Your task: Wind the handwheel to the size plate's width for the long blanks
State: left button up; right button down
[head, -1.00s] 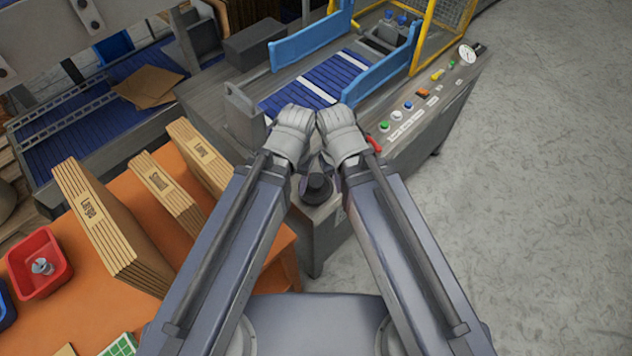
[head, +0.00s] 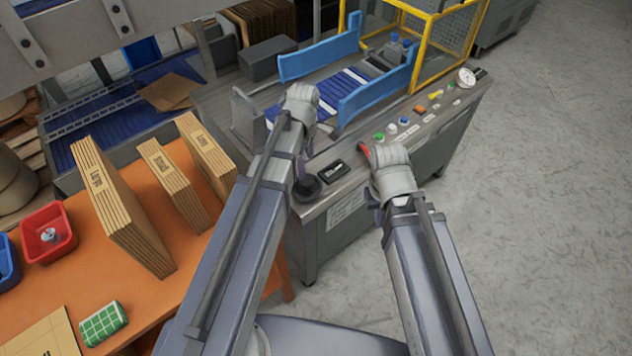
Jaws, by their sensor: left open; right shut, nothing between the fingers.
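A black round knob or wheel (head: 307,188), apparently the handwheel, sits at the near left corner of the grey machine. My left gripper (head: 302,168) is just above it, open, its fingers mostly hidden behind my arm; I cannot tell if they touch it. My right gripper (head: 376,205) is shut and empty at the machine's front edge, right of the wheel. A small dark plate with a pale window (head: 333,171) lies beside the wheel; its reading is too small. A white label sheet (head: 346,207) is on the front face. The long blanks (head: 208,153) stand upright on the orange table.
Two more carton stacks (head: 122,205) (head: 172,183) stand on the orange table (head: 205,262). Blue side guides (head: 320,57) flank the conveyor. Buttons (head: 404,121) and a dial (head: 467,77) line the machine's right edge. A yellow guard frame stands behind. Grey floor is clear at right.

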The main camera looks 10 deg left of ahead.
aim_at(307, 180)
pick_arm(q)
jog(key=shift+f, duration=0.1)
notch_tip(307, 180, down, 8)
jog(key=b, duration=0.8)
jog(key=shift+r, duration=0.2)
jog(key=c, duration=1.4)
jog(key=shift+o, duration=0.2)
jog(key=shift+m, duration=0.3)
